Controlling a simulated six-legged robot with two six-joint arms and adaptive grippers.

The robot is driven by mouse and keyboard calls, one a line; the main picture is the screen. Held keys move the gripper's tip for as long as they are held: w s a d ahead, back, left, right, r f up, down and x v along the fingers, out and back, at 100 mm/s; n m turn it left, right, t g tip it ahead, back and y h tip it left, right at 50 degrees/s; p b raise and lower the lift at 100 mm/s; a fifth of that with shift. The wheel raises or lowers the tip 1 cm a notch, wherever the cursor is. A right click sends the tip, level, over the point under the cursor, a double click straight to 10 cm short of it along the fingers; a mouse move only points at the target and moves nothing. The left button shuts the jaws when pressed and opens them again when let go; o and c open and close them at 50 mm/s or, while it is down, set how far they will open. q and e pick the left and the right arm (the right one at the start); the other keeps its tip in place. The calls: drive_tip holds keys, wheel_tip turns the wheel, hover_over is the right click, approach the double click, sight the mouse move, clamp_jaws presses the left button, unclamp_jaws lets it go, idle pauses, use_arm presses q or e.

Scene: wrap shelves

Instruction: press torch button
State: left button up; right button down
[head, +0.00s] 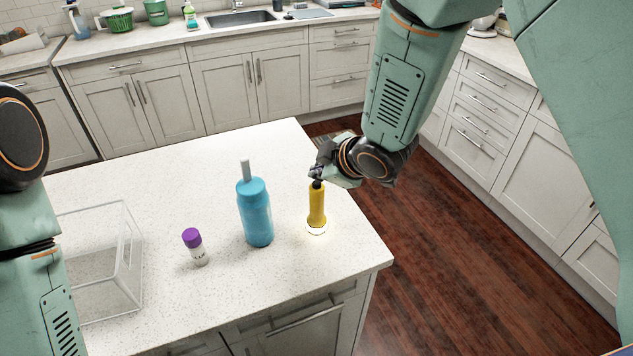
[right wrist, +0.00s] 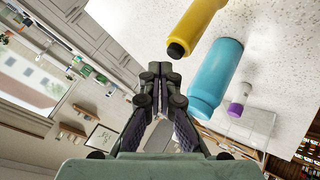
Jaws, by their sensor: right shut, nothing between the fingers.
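The yellow torch (head: 317,207) stands upright on the counter with its wide end down and a bright glow around its base. Its dark top end shows beside my fingertips in the right wrist view, where the torch (right wrist: 198,24) is also seen. My right gripper (head: 317,176) is shut and empty, right at the top of the torch. In the right wrist view the closed fingertips (right wrist: 161,72) lie close to the dark end; I cannot tell whether they touch it. My left arm shows at the left of the head view, but its gripper is out of sight.
A blue bottle (head: 256,212) stands just left of the torch. A small white bottle with a purple cap (head: 194,246) and a clear box (head: 128,262) are farther left. The counter's (head: 345,258) right edge is close to the torch. The counter behind the bottles is clear.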

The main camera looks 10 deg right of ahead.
sight(319, 188)
wheel_tip(319, 188, up, 6)
drive_tip(key=p, duration=0.5)
drive_tip(key=shift+f, duration=0.15)
